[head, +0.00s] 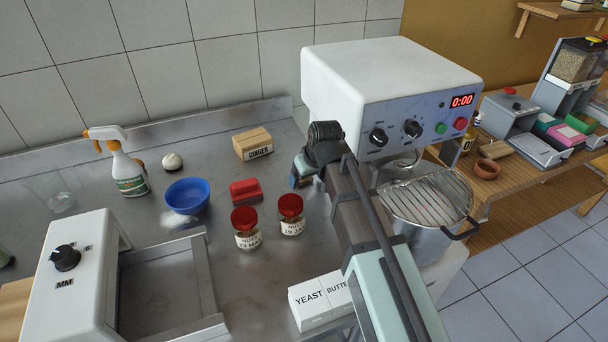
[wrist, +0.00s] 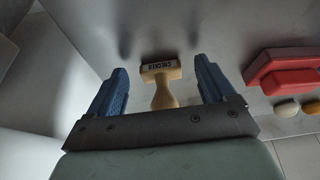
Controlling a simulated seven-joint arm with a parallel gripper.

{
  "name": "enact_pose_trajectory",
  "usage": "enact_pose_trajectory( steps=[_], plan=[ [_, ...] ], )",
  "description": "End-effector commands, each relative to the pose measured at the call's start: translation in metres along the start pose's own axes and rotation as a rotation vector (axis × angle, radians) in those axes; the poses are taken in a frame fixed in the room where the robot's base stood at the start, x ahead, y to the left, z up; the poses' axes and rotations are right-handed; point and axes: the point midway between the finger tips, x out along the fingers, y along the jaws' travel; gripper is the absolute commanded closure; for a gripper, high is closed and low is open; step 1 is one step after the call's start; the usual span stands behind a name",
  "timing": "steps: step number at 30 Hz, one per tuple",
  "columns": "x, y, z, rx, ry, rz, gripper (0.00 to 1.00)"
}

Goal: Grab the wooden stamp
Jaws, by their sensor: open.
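The wooden stamp (wrist: 163,90) is pale wood with a rounded handle and a rectangular head bearing dark lettering. In the wrist view it lies in the gap between the two blue fingers of my gripper (wrist: 161,66), with space on both sides. The fingers are apart and do not appear to touch it. In the head view my gripper (head: 303,172) is low over the steel counter, beside the white machine. The stamp is hidden there behind my arm.
A red block (head: 245,190), two red-lidded jars (head: 291,216), a blue bowl (head: 187,196) and a ginger box (head: 252,144) stand left of my gripper. The white mixer (head: 385,85) stands close on the right. YEAST and BUTTER boxes (head: 318,303) are nearer the front.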

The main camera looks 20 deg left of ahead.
Motion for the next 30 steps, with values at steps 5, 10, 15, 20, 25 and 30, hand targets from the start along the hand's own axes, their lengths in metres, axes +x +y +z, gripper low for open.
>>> enact_pose_trajectory(
  steps=[5, 10, 15, 20, 25, 30],
  plan=[
    [0.0064, 0.0001, -0.0003, 0.000, 0.001, 0.001, 0.17],
    [0.0061, 0.0000, -0.0002, 0.000, 0.001, 0.001, 0.20],
    [0.0060, 0.0000, -0.0001, 0.000, 0.001, 0.001, 0.36],
    [0.0059, 0.0000, -0.0001, 0.000, 0.001, 0.001, 0.52],
    [0.0059, 0.0000, -0.0001, 0.000, 0.001, 0.001, 0.68],
    [0.0059, 0.0000, -0.0002, 0.000, 0.001, 0.001, 0.77]
  ],
)
